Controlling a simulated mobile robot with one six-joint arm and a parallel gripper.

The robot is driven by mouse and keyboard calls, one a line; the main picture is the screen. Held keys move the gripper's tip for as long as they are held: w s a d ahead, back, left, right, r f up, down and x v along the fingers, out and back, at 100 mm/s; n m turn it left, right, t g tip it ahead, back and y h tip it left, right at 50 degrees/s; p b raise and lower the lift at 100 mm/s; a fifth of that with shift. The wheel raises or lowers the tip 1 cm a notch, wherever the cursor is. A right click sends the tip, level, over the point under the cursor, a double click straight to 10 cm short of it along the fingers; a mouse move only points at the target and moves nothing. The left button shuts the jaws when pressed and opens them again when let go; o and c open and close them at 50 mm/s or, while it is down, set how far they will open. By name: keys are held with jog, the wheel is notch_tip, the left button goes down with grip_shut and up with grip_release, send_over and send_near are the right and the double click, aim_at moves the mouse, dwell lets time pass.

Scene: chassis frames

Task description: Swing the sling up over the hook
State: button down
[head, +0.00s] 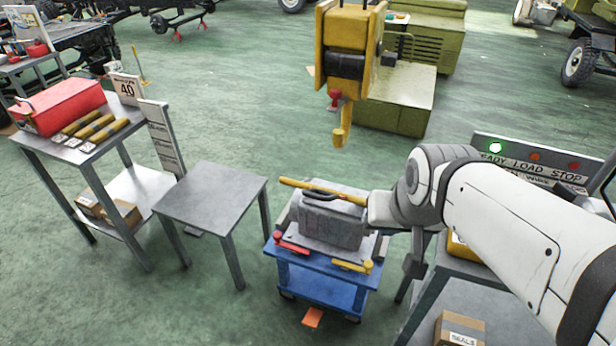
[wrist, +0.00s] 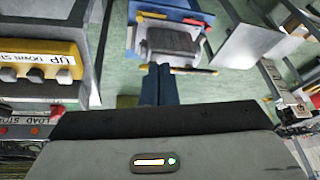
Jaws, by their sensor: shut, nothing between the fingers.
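The yellow hook (head: 342,130) hangs empty below the yellow hoist block (head: 345,55). The grey load (head: 330,222) sits on a blue cart (head: 322,285); it shows near the top of the wrist view (wrist: 172,40). A thin yellow-brown piece (head: 300,185), which looks like the sling, lies along the load's top, beside dark loop-like handles (head: 335,196). Its end shows in the wrist view (wrist: 205,71). My gripper (head: 412,268) is shut and empty, right of the cart. Its fingers (wrist: 160,72) point towards the load in the wrist view and appear apart from it.
A yellow pendant marked UP and DOWN (wrist: 40,65) lies on the right-hand bench. A panel marked LOAD and STOP (head: 535,165) has a lit lamp. A bare grey table (head: 212,193) stands left. Another table holds a red box (head: 60,105) and yellow rolls (head: 98,130).

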jog(key=w+a+f+m+t+y+b, duration=0.1)
jog(key=w+a+f+m+t+b, duration=0.3)
jog(key=w+a+f+t+b, duration=0.5)
jog(key=w+a+f+m+t+y+b, duration=0.1)
jog(key=w+a+f+m+t+b, duration=0.3)
jog(key=w+f+b, duration=0.75)
jog(key=s+a+f+m+t+h+b, duration=0.5)
jog(key=s+f+m+h+b, duration=0.3)
jog(key=b, duration=1.2)
jog(key=f+m+t+h, duration=0.1)
jog(key=m+h, duration=0.2)
jog(key=m, duration=0.2)
jog(key=shift+a+m+h, duration=0.3)
jog(key=shift+a+h, duration=0.05)
jog(key=shift+h, duration=0.05)
jog(key=b+x, duration=0.1)
jog(key=x, duration=1.3)
jog(key=shift+b, duration=0.35)
jog(key=shift+s+a+r, duration=0.1)
jog(key=shift+r, duration=0.05)
